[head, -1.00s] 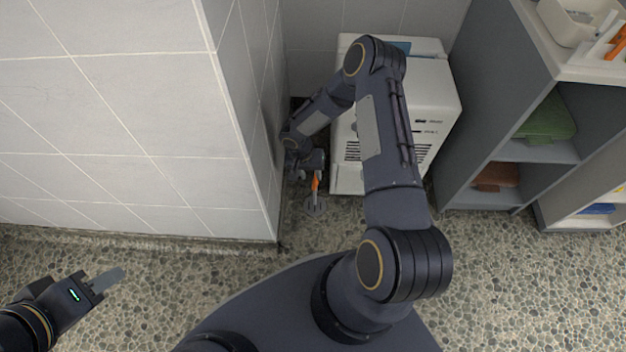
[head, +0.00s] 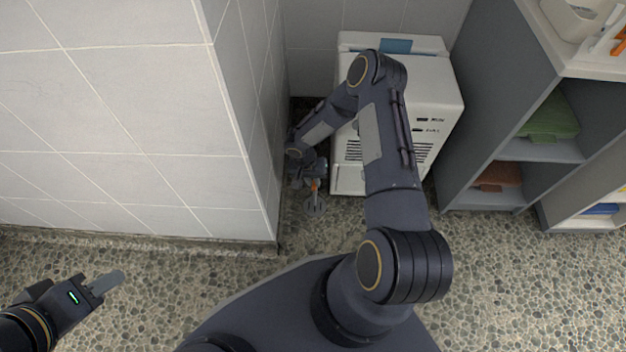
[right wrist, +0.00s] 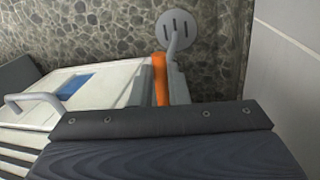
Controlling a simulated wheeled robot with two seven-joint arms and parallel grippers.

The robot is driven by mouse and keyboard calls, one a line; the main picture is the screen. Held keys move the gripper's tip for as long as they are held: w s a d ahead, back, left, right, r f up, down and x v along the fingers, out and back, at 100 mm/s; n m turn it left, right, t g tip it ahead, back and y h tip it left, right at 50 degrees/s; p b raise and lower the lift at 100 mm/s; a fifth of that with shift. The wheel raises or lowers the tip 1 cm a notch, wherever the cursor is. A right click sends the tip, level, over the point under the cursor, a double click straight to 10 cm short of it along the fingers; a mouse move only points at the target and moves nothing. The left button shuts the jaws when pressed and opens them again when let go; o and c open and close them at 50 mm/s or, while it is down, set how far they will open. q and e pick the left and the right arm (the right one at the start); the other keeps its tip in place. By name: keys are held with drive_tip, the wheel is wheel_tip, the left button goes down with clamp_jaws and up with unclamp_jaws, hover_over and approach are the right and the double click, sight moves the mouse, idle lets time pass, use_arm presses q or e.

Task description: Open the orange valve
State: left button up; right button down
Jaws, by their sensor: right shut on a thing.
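The orange valve handle (head: 314,187) is low on a grey pipe in the gap between the tiled wall and the white machine. In the right wrist view the orange valve (right wrist: 160,79) shows as an upright orange bar beside a grey finger. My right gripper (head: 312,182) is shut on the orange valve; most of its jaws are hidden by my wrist. The grey pipe runs to a round slotted floor drain (head: 315,207), also in the right wrist view (right wrist: 188,27). My left gripper (head: 108,282) is over the floor at lower left, away from everything; its finger gap is not clear.
The tiled wall corner (head: 240,150) is close on the left. A grey shelf unit (head: 500,90) with folded towels is at right. Pebbled floor (head: 520,270) is clear at lower right.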

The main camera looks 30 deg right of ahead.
drive_tip(key=shift+n+b, duration=0.45)
drive_tip(key=shift+n, duration=0.25)
drive_tip(key=c, duration=1.4)
unclamp_jaws()
drive_tip(key=shift+s, duration=0.1)
wheel_tip(320, 180, up, 8)
drive_tip(key=a+p, duration=0.1)
drive_tip(key=p, duration=0.2)
drive_tip(key=shift+w+f, duration=0.15)
drive_tip(key=shift+w, duration=0.25)
drive_tip(key=shift+a, duration=0.1)
